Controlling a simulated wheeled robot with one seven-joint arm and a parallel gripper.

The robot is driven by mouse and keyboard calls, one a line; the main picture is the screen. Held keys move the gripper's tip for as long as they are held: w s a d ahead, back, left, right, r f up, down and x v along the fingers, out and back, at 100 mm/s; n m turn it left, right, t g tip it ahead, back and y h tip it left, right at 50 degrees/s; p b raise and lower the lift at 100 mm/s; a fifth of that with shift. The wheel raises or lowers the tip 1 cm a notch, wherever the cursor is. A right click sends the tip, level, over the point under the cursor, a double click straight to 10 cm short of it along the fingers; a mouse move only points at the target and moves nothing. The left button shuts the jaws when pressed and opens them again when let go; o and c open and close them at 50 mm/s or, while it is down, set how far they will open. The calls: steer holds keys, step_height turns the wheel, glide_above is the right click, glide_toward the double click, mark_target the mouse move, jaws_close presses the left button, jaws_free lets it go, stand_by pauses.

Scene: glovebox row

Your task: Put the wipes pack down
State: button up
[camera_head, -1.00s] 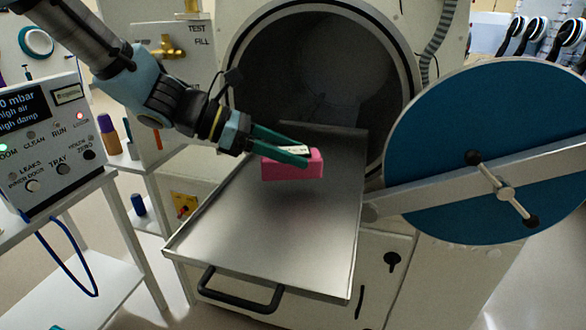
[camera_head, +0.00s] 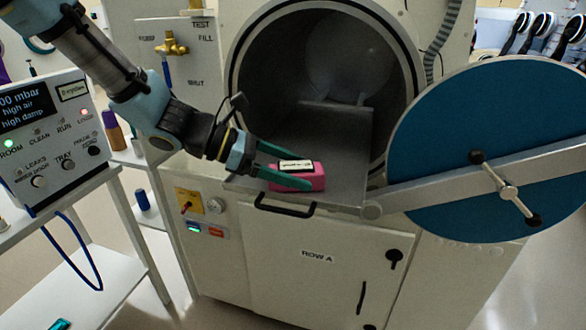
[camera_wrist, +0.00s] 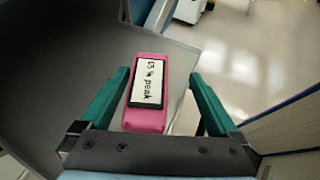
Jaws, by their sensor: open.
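The pink wipes pack (camera_head: 312,178) has a pale label on top and appears to rest on the metal tray (camera_head: 335,150), near its front edge. In the wrist view the pack (camera_wrist: 146,119) lies between my fingers, with a gap on each side. My gripper (camera_head: 297,172) is open around the pack, one finger on the near side and one on the far side. The near finger hides part of the pack's front in the head view. The pack's underside is hidden.
The blue round door (camera_head: 480,120) stands open at right. A control panel (camera_head: 45,140) stands at left. The floor in front is clear.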

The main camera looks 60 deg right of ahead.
steer(key=shift+w, duration=0.1)
steer(key=b+v, duration=0.3)
steer(key=v, duration=0.9)
steer(key=w+a+f+m+t+y, duration=0.25)
steer(key=w+a+f, duration=0.3)
steer(key=a, duration=0.35)
steer(key=w+a+f+m+t+y, duration=0.15)
steer(key=w+a+f+t, duration=0.35)
steer(key=a, duration=0.5)
steer(key=w+a+f+m+t+y, duration=0.1)
steer(key=w+a+m+t+y, duration=0.1)
steer(key=a, duration=0.9)
steer(key=w+a+m+t+y, duration=0.1)
steer(key=w+a+m+y, duration=0.1)
steer(key=a, duration=0.9)
steer(key=shift+w+a+f+m+t, duration=0.2)
steer(key=shift+w+f+m+t, duration=0.2)
steer(key=shift+w+m, duration=0.4)
steer(key=shift+c, duration=0.3)
